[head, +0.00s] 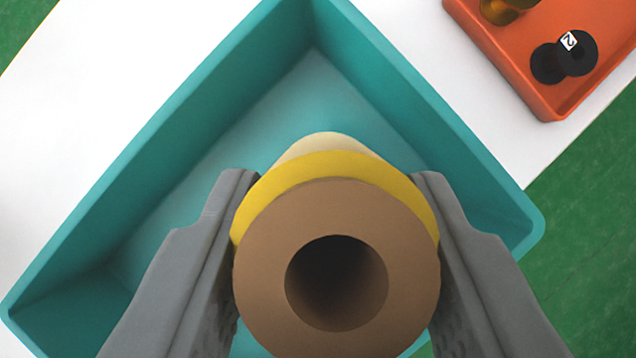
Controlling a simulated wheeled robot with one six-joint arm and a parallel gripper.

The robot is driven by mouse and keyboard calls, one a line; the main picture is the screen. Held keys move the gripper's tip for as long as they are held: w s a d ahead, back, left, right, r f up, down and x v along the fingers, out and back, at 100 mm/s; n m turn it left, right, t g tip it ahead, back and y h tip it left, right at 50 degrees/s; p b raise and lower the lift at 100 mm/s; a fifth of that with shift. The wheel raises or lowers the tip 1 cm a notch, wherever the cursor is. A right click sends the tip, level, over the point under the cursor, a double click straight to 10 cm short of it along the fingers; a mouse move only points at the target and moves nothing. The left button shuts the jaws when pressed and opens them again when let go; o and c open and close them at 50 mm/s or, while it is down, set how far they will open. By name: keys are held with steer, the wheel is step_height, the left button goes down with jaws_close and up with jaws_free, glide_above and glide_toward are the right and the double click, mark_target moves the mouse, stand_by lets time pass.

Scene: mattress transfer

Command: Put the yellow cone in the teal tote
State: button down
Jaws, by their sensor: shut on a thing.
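The yellow cone (336,164) is between the two grey fingers of my gripper (337,225), and the gripper is shut on it. The cone's brown ring-shaped end (262,250) with a dark round hole faces the camera. Its pale, narrower part points away, down toward the tote. The teal tote (400,85) lies below and behind the cone, with its walls on several sides and its light floor in view. The cone appears over the tote's inside; I cannot tell its height above the floor. The tote's near part is hidden by the cone and fingers.
An orange tray (515,75) stands at the top right, holding a black dumbbell-like thing (564,57) with a white "2" label and a brownish-gold thing (505,9). The white table top (110,110) is bare at the left. Green floor (590,240) shows beyond the table.

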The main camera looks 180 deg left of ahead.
steer(key=shift+f, duration=2.6)
steer(key=c, duration=0.9)
jaws_free()
steer(key=shift+f, duration=0.1)
steer(key=shift+o, duration=0.2)
glide_toward(330, 239)
steer(key=shift+s+d+r, duration=0.1)
steer(key=shift+s+r, duration=0.1)
steer(key=shift+r, duration=0.1)
